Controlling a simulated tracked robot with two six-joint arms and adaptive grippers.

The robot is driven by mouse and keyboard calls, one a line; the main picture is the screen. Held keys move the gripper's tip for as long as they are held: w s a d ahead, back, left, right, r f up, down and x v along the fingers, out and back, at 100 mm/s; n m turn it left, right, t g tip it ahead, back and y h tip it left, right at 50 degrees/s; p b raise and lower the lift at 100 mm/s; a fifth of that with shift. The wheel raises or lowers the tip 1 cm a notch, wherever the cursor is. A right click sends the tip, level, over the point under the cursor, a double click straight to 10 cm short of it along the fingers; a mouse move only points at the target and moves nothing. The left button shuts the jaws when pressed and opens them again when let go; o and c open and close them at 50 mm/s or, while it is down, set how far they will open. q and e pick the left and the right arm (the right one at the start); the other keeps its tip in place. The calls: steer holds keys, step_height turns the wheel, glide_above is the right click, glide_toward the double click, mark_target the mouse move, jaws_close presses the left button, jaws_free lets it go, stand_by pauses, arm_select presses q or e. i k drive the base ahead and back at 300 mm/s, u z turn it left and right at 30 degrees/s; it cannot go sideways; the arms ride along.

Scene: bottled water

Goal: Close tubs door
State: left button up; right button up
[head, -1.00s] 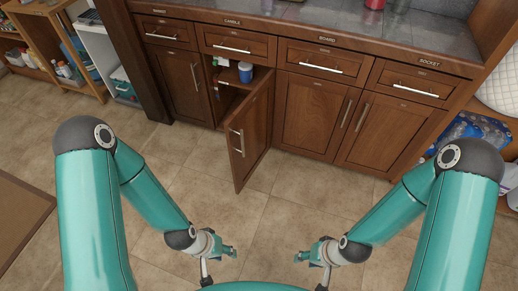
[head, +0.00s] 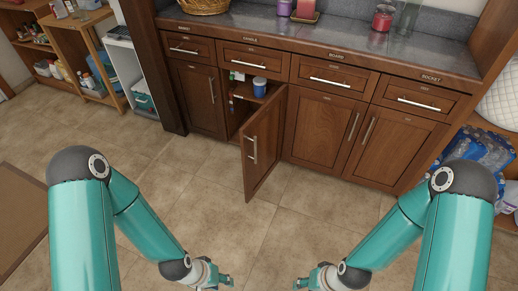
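One brown wooden cabinet door (head: 268,152) stands open below the drawer marked CANDLE. It swings out toward me, with a vertical metal handle (head: 251,150) on its face. The open cabinet shows a shelf with a blue and white tub (head: 259,87) and small items beside it. My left gripper (head: 228,281) is low in the picture, in front of the door and well apart from it. My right gripper (head: 299,284) is to its right, also empty-looking and apart from the cabinets. The fingers of both are small and partly cut off by the lower edge.
Neighbouring cabinet doors (head: 320,128) and drawers (head: 343,77) are shut. The grey counter (head: 345,35) holds candles and a basket (head: 203,5). Shelves stand at left; water bottles (head: 478,152) lie on a shelf at right. The tiled floor (head: 215,215) before the cabinets is clear.

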mark_target(261, 137)
steer(key=u, duration=0.3)
steer(key=i, duration=1.55)
steer(key=z, duration=0.75)
steer(key=k, duration=0.6)
steer(key=z, duration=0.15)
steer(key=i, duration=0.5)
